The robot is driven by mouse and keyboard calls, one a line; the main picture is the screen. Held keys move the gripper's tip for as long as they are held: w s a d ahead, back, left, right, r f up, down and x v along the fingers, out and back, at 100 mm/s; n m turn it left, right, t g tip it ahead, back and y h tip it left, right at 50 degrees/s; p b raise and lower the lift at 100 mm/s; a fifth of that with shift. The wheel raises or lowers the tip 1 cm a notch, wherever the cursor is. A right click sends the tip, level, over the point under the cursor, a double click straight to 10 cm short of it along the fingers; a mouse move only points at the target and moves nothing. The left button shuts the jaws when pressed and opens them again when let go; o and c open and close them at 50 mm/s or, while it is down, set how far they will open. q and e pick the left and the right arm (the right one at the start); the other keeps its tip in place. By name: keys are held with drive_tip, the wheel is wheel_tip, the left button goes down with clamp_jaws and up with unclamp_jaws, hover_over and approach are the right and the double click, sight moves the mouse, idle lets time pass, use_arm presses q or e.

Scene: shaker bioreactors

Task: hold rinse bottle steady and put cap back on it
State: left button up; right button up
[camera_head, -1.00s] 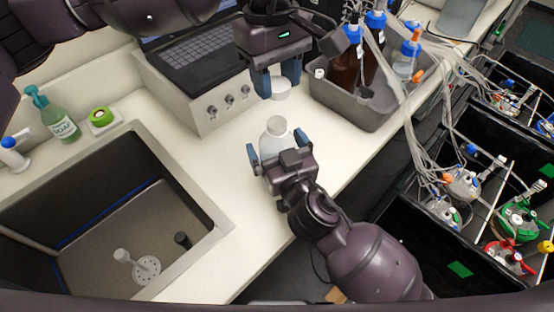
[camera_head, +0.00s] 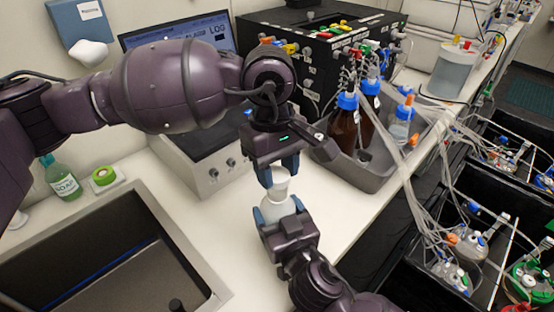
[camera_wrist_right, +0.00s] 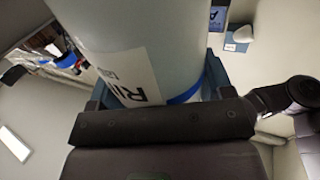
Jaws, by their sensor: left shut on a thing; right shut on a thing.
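The rinse bottle (camera_head: 277,208) is pale and stands upright at the middle of the counter. My right gripper (camera_head: 286,218) is shut on it from the front, a finger at each side. The right wrist view shows its pale body (camera_wrist_right: 150,40) close up, with a white label reading "Ri" and a blue band. My left gripper (camera_head: 279,172) points down directly above the bottle, shut on the white cap (camera_head: 279,184). The cap appears over the bottle's top; I cannot tell whether they touch. The bottle's neck is mostly hidden.
A grey tub (camera_head: 372,178) with brown bottles and tubing stands to the right. A grey box with knobs (camera_head: 205,172) is behind left. The sink (camera_head: 105,250) is at left, with a green soap bottle (camera_head: 62,180) beyond it. Bare counter (camera_head: 342,217) lies right of the bottle.

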use_arm(q)
drive_tip(key=shift+f, duration=0.15)
idle(0.4)
drive_tip(key=shift+f, duration=0.8)
drive_tip(key=shift+f, duration=0.55)
use_arm(e)
drive_tip(key=c, duration=0.4)
use_arm(q)
drive_tip(key=m, duration=0.6)
drive_tip(key=shift+y, duration=0.3)
use_arm(e)
drive_tip(key=shift+c, duration=0.2)
use_arm(q)
drive_tip(key=m, duration=0.5)
drive_tip(key=shift+d+m+y, duration=0.1)
drive_tip(key=shift+m+y, duration=0.2)
drive_tip(key=shift+y, duration=0.1)
drive_tip(key=m, duration=0.5)
drive_tip(key=shift+m+y, duration=0.3)
drive_tip(key=shift+m, duration=0.1)
drive_tip(key=m+t, duration=0.1)
drive_tip(key=m, duration=0.4)
